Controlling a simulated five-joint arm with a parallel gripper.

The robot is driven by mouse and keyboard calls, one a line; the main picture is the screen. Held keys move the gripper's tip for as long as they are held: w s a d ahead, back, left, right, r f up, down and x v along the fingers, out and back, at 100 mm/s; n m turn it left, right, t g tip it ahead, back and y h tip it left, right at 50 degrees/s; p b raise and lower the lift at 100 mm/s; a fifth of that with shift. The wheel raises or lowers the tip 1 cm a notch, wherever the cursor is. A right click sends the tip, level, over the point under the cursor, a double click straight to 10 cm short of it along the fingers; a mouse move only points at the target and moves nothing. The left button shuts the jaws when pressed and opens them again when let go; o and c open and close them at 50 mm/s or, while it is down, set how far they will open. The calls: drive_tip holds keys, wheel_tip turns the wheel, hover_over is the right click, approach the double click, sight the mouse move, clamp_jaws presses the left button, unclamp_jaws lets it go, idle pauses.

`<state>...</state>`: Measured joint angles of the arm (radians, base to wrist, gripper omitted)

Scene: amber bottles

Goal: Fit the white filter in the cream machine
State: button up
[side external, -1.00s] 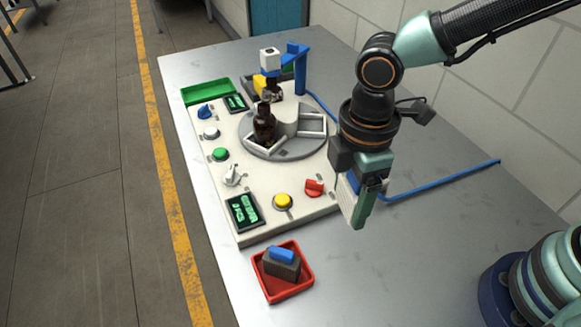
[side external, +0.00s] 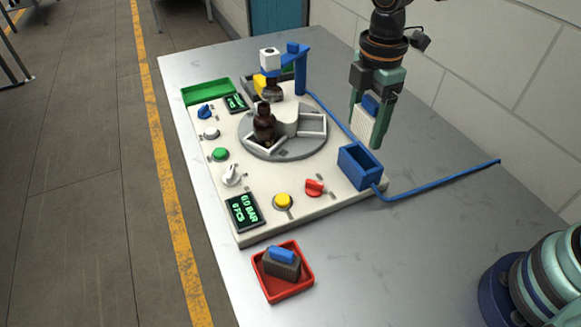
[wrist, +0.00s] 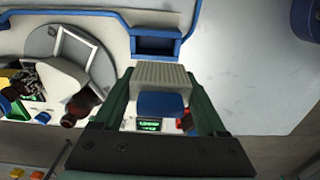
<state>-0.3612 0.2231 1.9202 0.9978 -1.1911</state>
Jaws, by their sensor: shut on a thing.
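The white filter (side external: 365,120), a ribbed pale block with a blue tab (side external: 370,104), is held between the fingers of my gripper (side external: 367,124). The filter (wrist: 160,75) also shows in the wrist view, with its blue tab toward the palm. The cream machine (side external: 262,213) lies on the table. An open-topped blue holder (side external: 360,167) sits at its right corner and appears empty. My gripper holds the filter above and apart from this holder. In the wrist view the holder (wrist: 155,44) lies just beyond the filter.
A red tray (side external: 304,287) at the front holds a dark grey block with a blue tab (side external: 282,265). A turntable (side external: 283,152) carries brown bottles (side external: 264,124). A blue post (side external: 301,75) stands at the back. A blue hose (side external: 430,187) crosses the otherwise clear right side.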

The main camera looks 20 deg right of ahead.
drive_tip(key=shift+w+d+f, duration=0.25)
drive_tip(key=shift+w+d, duration=0.15)
drive_tip(key=shift+d, duration=0.2)
drive_tip(key=shift+w+d+f, duration=0.15)
drive_tip(key=shift+d+f, duration=0.05)
drive_tip(key=shift+f, duration=2.6)
drive_tip(key=shift+f, duration=0.55)
drive_tip(key=o, duration=1.3)
drive_tip(key=shift+r, duration=3.05)
